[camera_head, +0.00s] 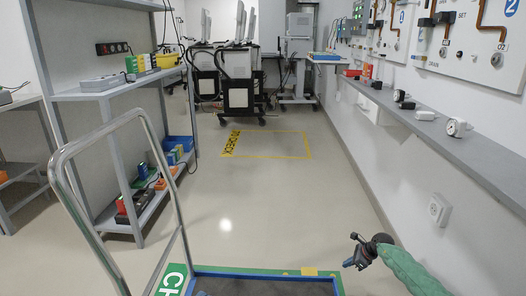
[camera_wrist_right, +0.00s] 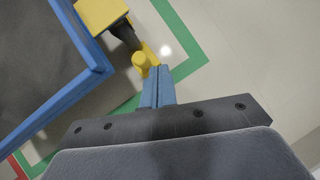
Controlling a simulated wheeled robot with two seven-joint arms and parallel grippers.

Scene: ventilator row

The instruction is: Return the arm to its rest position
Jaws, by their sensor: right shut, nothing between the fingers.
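My right gripper (camera_head: 356,252) shows at the lower right of the head view, at the end of my green-sleeved right arm (camera_head: 410,270). It is empty and hangs over the floor near the right end of the cart. In the right wrist view the two blue fingers (camera_wrist_right: 157,88) are together with nothing between them. Beyond their tips in that view are a yellow knob-like part (camera_wrist_right: 141,62) and a yellow block (camera_wrist_right: 101,12) by the blue rim; I cannot tell whether the fingers touch the knob. My left gripper is not in view.
A cart with a blue-rimmed deck (camera_head: 265,272) and a tall metal handle (camera_head: 62,165) stands in front, within a green floor border (camera_wrist_right: 203,55). A shelf rack (camera_head: 95,95) is at left. A wall ledge (camera_head: 450,130) with small devices runs along the right. The floor ahead is clear.

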